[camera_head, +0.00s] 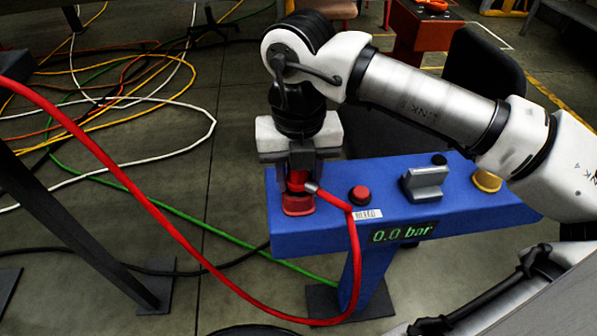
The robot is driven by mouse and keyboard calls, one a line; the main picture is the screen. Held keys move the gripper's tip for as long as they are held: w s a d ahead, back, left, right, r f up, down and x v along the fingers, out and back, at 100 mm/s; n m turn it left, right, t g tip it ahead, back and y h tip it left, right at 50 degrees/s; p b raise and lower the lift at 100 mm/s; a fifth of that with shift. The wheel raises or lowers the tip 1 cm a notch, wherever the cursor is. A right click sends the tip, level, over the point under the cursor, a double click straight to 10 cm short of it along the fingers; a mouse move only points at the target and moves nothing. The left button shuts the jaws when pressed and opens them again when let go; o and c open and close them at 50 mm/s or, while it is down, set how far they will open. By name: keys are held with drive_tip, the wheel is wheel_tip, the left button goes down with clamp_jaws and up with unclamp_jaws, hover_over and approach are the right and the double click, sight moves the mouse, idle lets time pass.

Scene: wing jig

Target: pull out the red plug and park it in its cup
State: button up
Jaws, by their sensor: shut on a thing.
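My gripper (302,160) points down over the left end of the blue stand and is shut on the red plug (296,180). Only the lower part of the plug shows below the dark fingers. A red hose (335,202) leaves the plug by a metal fitting on its right side. Right under the plug is a red base (298,206) on the stand's top. I cannot tell whether it is the socket or the cup, nor whether the plug is seated in it or just above it.
The blue stand (460,205) carries a red button (360,195) near a "BLEED" label, a grey handle (425,183), a yellow round part (487,181) and a display (403,232) reading 0.0 bar. The red hose loops low in front. Loose cables (130,90) lie on the floor at left.

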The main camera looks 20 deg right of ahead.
drive_tip(key=shift+f, duration=0.2)
drive_tip(key=o, duration=1.1)
drive_tip(key=shift+r, duration=0.1)
